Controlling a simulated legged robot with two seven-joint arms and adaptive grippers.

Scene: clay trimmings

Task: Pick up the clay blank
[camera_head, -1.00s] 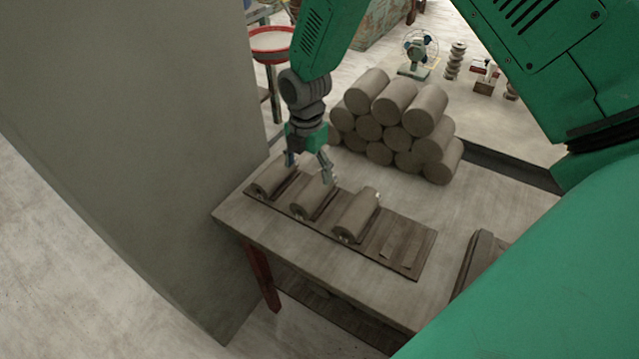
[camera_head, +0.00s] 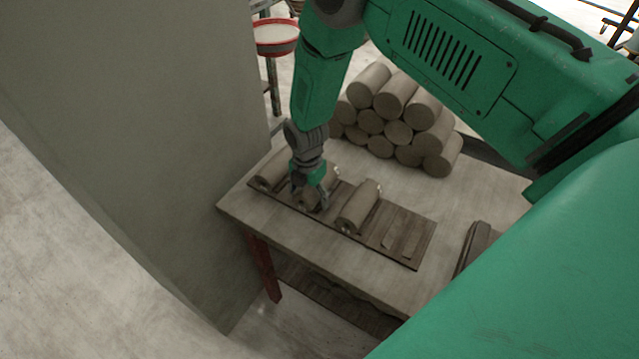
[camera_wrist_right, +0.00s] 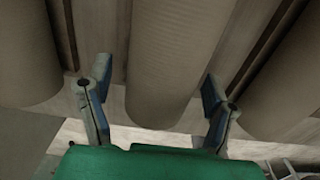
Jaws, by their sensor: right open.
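Three grey-brown clay blanks lie in a row on a dark wooden board (camera_head: 408,240) on the table. My right gripper (camera_head: 311,200) is at the middle clay blank (camera_head: 308,196), which it partly hides in the head view. In the right wrist view the right gripper (camera_wrist_right: 150,105) is open, with one finger on each side of this middle blank (camera_wrist_right: 165,75). Gaps show between the blank and both fingers. The left blank (camera_head: 270,172) and the right blank (camera_head: 358,208) lie on either side. My left gripper is not in view.
A stack of several clay cylinders (camera_head: 397,133) stands at the back of the table (camera_head: 300,238). A grey wall or pillar (camera_head: 150,120) rises close on the left. A dark wooden object (camera_head: 475,246) lies at the right. A red-rimmed round basin (camera_head: 275,48) stands behind.

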